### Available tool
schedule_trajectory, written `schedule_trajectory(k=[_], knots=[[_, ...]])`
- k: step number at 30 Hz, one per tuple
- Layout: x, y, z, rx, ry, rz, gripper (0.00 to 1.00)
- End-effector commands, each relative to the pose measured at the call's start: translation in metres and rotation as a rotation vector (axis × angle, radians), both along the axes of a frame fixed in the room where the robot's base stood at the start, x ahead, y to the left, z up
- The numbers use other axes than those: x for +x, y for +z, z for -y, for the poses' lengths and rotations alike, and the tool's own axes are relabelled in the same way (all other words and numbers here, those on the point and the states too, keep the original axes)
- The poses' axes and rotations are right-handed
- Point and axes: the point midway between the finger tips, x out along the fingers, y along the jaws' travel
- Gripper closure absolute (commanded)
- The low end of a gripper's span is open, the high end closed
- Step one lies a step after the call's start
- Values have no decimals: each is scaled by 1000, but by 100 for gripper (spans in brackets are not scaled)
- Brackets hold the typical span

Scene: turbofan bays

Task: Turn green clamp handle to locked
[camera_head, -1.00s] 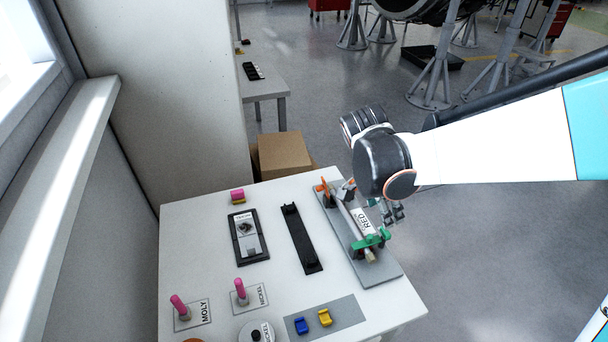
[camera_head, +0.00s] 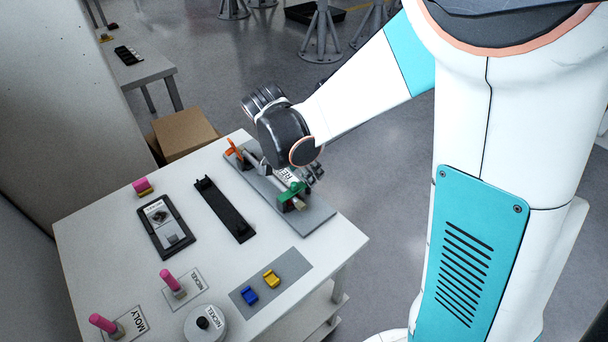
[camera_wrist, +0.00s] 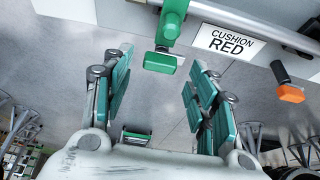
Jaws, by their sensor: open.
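The green clamp handle (camera_head: 291,191) sits at the near end of the fixture holding a cylinder labelled "CUSHION RED". In the wrist view the green handle (camera_wrist: 163,62) points down the picture, its wide end between the tips of my gripper (camera_wrist: 161,64). The two teal-padded fingers are open, with a visible gap on each side of the handle. In the head view my gripper (camera_head: 314,172) is beside the cylinder, partly hidden by my wrist. An orange handle (camera_head: 233,148) is at the fixture's far end; its orange tip (camera_wrist: 291,94) shows at right in the wrist view.
The grey fixture plate (camera_head: 310,217) lies along the table's right edge. To its left are a black rail (camera_head: 224,208), a dark framed panel (camera_head: 166,227) and pink-topped posts (camera_head: 172,280). Blue (camera_head: 248,295) and yellow (camera_head: 271,278) pieces lie nearer. Open floor is right of the table.

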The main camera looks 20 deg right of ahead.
Motion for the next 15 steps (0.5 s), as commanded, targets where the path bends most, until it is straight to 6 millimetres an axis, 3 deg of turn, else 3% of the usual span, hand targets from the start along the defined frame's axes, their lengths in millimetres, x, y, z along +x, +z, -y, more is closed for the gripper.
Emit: schedule_trajectory(k=[6, 15], knots=[[2, -17, 6, 0, -1, 0, 47], [3, -18, 7, 0, -1, 0, 47]])
